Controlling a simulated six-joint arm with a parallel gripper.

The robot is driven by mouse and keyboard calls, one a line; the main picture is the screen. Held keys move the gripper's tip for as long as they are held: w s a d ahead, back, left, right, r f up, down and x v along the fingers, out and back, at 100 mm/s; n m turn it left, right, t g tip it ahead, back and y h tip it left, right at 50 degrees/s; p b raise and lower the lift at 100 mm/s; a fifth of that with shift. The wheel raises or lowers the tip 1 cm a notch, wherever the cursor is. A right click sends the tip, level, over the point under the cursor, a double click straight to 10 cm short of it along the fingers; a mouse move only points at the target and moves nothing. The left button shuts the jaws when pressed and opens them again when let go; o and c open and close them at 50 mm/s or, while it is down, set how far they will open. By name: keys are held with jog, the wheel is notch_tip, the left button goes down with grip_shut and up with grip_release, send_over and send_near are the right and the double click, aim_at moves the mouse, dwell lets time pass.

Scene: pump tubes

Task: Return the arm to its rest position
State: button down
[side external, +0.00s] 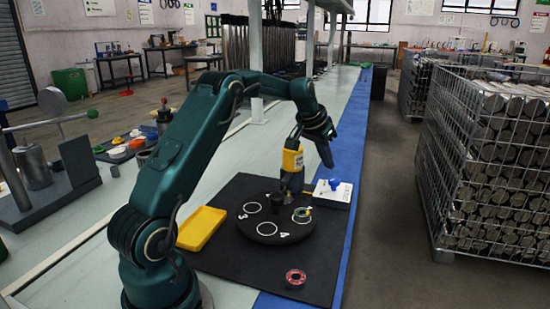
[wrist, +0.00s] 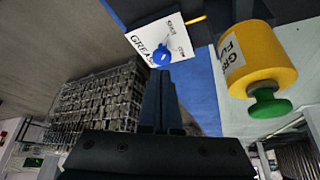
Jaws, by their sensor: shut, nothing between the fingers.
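My arm reaches over the bench from the left in the side external view. My gripper (side external: 328,160) hangs in the air above the bench, to the right of the yellow grease unit (side external: 292,160), and touches nothing. In the wrist view, its dark fingers (wrist: 163,75) are together with nothing between them. A round black plate (side external: 270,229) with white circles and numbers sits on the black mat (side external: 225,262). A red and black ring part (side external: 296,277) lies on the mat in front.
A white box with a blue button (side external: 333,189) stands right of the plate; it also shows in the wrist view (wrist: 180,42). A yellow tray (side external: 201,229) lies left of the plate. A wire cage of metal cylinders (side external: 490,150) stands right of the bench, across the floor.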

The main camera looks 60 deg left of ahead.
jog(key=s+d+r+m+t, duration=0.1)
jog(key=s+d+r+m, duration=0.15)
jog(key=d+r, duration=0.5)
jog(key=s+d+r+m+t, duration=0.1)
jog(key=s+d+r, duration=0.3)
jog(key=d+r, duration=0.3)
jog(key=s+d+f, duration=0.2)
jog(key=s+f, duration=0.1)
jog(key=s, duration=0.3)
jog(key=s+d+f+g+h, duration=0.1)
jog(key=s+d+f, duration=0.2)
jog(key=s, duration=0.4)
jog(key=s+d+f+g, duration=0.1)
jog(key=s+d+f, duration=0.2)
jog(key=s, duration=0.4)
jog(key=shift+s+f+h, duration=0.25)
jog(key=shift+f+h, duration=0.05)
jog(key=shift+f, duration=0.45)
